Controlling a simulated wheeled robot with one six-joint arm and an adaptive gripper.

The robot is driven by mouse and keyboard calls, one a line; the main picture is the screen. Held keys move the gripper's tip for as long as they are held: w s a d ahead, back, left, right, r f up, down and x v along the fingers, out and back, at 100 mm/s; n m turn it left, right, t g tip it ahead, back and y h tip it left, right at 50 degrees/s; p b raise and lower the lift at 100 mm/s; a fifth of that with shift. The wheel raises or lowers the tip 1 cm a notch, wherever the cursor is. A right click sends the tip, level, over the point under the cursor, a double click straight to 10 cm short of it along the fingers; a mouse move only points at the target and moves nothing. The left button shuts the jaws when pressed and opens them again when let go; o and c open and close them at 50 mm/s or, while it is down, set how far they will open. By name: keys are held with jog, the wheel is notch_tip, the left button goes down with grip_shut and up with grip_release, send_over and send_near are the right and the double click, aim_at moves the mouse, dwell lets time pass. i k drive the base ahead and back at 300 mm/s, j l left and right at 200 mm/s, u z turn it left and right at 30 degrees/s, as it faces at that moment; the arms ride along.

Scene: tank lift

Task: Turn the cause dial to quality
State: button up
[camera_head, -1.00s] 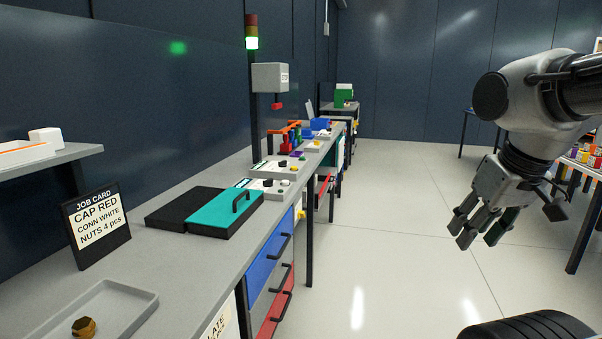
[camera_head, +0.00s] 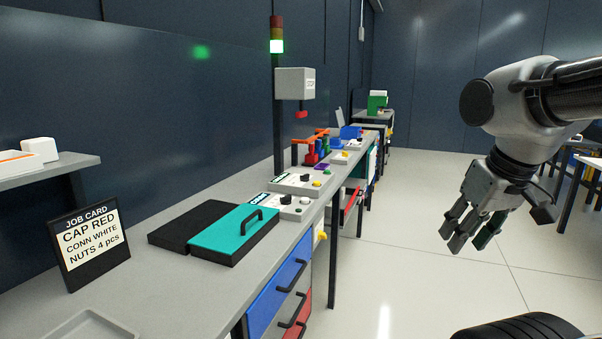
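Two pale control boxes with black knobs sit on the long grey bench: a nearer box (camera_head: 288,207) and a farther box (camera_head: 296,184). Each has a black knob, the nearer knob (camera_head: 286,199) and the farther knob (camera_head: 305,178), and small coloured buttons. Their labels are too small to read, so I cannot tell which knob is the cause dial or where it points. My gripper (camera_head: 468,240) hangs at the right over the floor, well apart from the bench. Its fingers look spread, with nothing between them.
A teal lidded case (camera_head: 235,236) with a black handle lies on the bench before the boxes. A job card (camera_head: 89,244) stands nearer, beside a grey tray (camera_head: 95,322). A signal post (camera_head: 278,110) shows green. Blue and red drawers (camera_head: 277,292) front the bench.

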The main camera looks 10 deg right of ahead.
aim_at(305, 178)
jog(key=i+l+u, duration=0.15)
jog(key=i+l, duration=0.15)
jog(key=i+l+u, duration=0.1)
jog(key=i+l, duration=0.2)
jog(key=i+l+u, duration=0.15)
jog(key=l, duration=0.25)
jog(key=i+l+u, duration=0.15)
jog(key=i+l, duration=0.25)
jog(key=i+l+u, duration=0.15)
jog(key=l, duration=0.3)
jog(key=i+l+u, duration=0.1)
jog(key=i+l, duration=0.2)
jog(key=l, duration=0.15)
